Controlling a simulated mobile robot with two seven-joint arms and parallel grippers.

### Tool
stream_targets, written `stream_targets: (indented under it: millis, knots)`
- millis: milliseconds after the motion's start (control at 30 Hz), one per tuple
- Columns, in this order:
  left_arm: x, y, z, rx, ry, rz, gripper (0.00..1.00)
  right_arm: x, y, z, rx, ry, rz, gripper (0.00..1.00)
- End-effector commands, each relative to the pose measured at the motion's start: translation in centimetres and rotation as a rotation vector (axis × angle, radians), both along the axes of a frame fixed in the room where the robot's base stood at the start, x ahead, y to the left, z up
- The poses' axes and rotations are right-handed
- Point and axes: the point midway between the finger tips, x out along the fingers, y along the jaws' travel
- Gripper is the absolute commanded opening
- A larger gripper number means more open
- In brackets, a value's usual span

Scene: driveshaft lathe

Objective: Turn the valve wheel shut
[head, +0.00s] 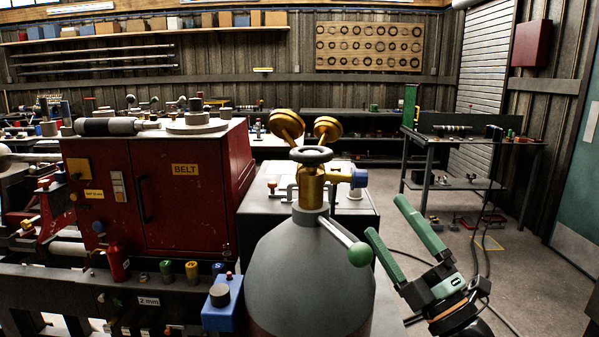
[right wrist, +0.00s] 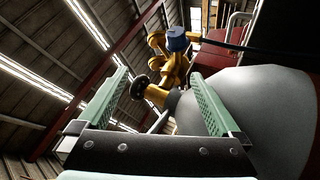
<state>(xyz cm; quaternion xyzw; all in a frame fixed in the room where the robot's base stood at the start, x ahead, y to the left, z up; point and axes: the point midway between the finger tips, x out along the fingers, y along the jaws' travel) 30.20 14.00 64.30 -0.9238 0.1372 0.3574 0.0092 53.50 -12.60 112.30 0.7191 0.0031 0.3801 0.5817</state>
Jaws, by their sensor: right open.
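The valve wheel (head: 311,155) is a dark round handwheel on top of the brass valve (head: 312,187) of a grey gas cylinder (head: 310,268). My right gripper (head: 385,216) has two green fingers, open and empty, to the right of the cylinder and lower than the wheel. In the right wrist view, the valve wheel (right wrist: 139,87) shows beyond and between the open fingers (right wrist: 158,78), nearer the left finger in the picture. The fingers appear apart from the wheel. My left gripper is not in view.
A grey lever with a green ball (head: 359,254) sticks out from the cylinder neck close to my right fingers. Two gold gauges (head: 286,124) and a blue knob (head: 359,178) surround the valve. A red cabinet (head: 165,190) stands left. Open floor lies right, with cables.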

Motion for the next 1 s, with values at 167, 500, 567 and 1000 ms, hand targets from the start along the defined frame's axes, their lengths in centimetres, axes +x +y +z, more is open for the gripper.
stream_targets:
  millis: [167,500,567,1000]
  knots:
    - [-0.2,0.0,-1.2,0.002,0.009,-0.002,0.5,-1.8,3.6,5.7,-0.36,-0.346,0.045,1.0]
    - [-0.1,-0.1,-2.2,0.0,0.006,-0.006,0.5,-2.7,5.5,9.3,-1.115,-0.78,-0.003,1.0]
    - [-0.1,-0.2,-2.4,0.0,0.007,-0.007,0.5,-2.4,5.0,9.6,-1.209,-0.806,-0.022,1.0]
    - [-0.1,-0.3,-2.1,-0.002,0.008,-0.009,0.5,-0.6,6.5,10.2,-1.372,-0.839,-0.052,1.0]
